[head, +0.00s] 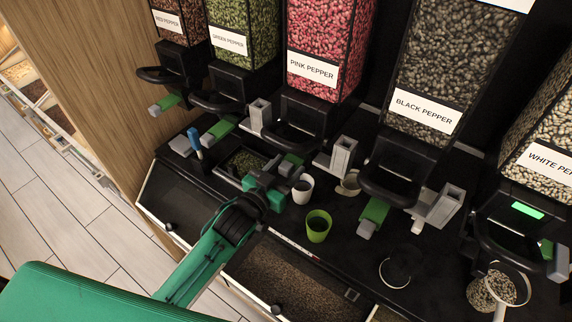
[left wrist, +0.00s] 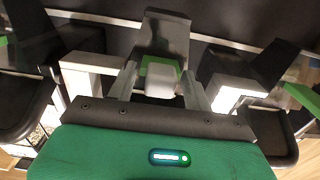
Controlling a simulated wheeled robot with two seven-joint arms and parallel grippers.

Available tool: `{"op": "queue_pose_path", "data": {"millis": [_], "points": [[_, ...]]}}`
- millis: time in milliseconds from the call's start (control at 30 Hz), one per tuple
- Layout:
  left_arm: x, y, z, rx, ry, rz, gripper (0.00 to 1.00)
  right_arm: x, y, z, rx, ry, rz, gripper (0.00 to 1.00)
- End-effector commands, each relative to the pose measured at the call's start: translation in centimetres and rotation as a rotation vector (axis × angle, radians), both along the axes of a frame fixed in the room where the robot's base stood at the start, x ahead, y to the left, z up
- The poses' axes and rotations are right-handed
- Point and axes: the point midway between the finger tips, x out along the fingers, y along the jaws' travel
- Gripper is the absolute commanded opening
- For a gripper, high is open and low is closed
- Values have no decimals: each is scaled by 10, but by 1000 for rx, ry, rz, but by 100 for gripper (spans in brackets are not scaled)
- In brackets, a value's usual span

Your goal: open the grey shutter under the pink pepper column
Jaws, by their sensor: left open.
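The pink pepper column (head: 330,45) is full of pink grains, with a label on its front. Below its black outlet ring (head: 290,137) the shutter (head: 291,162) shows as a green piece with a grey end, partly hidden by my gripper. My left gripper (head: 277,182) is open, just in front of this shutter. In the left wrist view, the pale grey shutter end (left wrist: 160,83) with its green part lies between the two open fingers (left wrist: 160,92). A gap seems to show at each side; I cannot tell whether either finger touches it. My right gripper is not in view.
A white cup (head: 302,190) and a green cup (head: 318,226) stand close right of my gripper. Grey brackets (head: 342,155) and the black pepper shutter (head: 374,213) stick out farther right. A scoop (head: 195,142) stands at the left. Bins of grains lie below.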

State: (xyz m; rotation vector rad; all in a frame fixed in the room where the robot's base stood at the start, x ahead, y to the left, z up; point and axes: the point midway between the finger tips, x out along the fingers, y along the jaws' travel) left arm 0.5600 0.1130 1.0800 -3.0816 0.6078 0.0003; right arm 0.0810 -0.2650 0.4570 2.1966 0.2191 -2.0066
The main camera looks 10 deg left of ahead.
Motion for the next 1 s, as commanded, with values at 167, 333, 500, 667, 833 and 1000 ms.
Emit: {"op": "queue_pose_path", "data": {"millis": [167,333,500,667,833,1000], "points": [[2,-1,0,0,0,0,51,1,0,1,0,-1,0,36],[2,-1,0,0,0,0,45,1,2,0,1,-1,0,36],[2,-1,0,-1,0,0,12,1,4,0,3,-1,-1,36],[2,-1,0,-1,0,0,0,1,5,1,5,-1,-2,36],[-10,4,-1,-1,4,1,0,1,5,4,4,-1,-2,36],[-28,11,-1,-1,4,0,0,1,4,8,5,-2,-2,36]]}}
